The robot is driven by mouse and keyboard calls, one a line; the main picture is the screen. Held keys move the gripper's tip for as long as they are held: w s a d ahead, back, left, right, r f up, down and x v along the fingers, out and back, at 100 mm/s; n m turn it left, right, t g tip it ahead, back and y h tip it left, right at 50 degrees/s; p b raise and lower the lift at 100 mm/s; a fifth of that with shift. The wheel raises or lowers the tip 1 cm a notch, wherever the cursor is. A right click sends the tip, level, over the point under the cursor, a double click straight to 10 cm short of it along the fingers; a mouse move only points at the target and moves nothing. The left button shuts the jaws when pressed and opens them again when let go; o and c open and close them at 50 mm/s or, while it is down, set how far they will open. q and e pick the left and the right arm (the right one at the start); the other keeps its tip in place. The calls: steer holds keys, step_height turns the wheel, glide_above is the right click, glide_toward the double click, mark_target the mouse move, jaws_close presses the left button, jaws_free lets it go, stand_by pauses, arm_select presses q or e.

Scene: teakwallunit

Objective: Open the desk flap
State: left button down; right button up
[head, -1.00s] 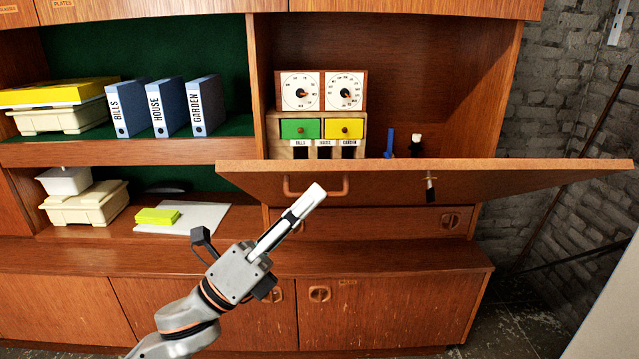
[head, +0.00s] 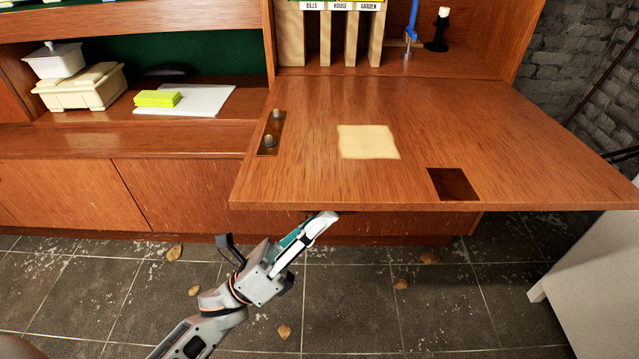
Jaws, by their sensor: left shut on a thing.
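The desk flap (head: 315,165) is folded down and looks about level, its inner face showing on top. Its front edge points toward me. My left gripper (head: 322,222) is just below and in front of this edge, left of its middle. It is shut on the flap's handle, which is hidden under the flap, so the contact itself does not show. My right gripper is not in view.
On the flap are a pale square patch (head: 368,142), a dark plate (head: 453,184) and a metal strip with two knobs (head: 270,135). A white unit (head: 600,270) is at right.

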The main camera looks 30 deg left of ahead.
arm_select(q)
steer(key=shift+y, duration=0.3)
steer(key=shift+w+a+f, duration=0.15)
steer(key=shift+f, duration=0.7)
steer(key=shift+w+a+f, duration=0.15)
steer(key=shift+f, duration=0.65)
steer(key=shift+w+a+f, duration=0.15)
steer(key=shift+f, duration=0.7)
steer(key=c, duration=2.5)
jaws_free()
steer(key=shift+w, duration=0.1)
steer(key=shift+f, duration=0.1)
steer(key=v, duration=1.2)
steer(key=shift+d+f, duration=0.1)
steer(key=shift+d, duration=0.05)
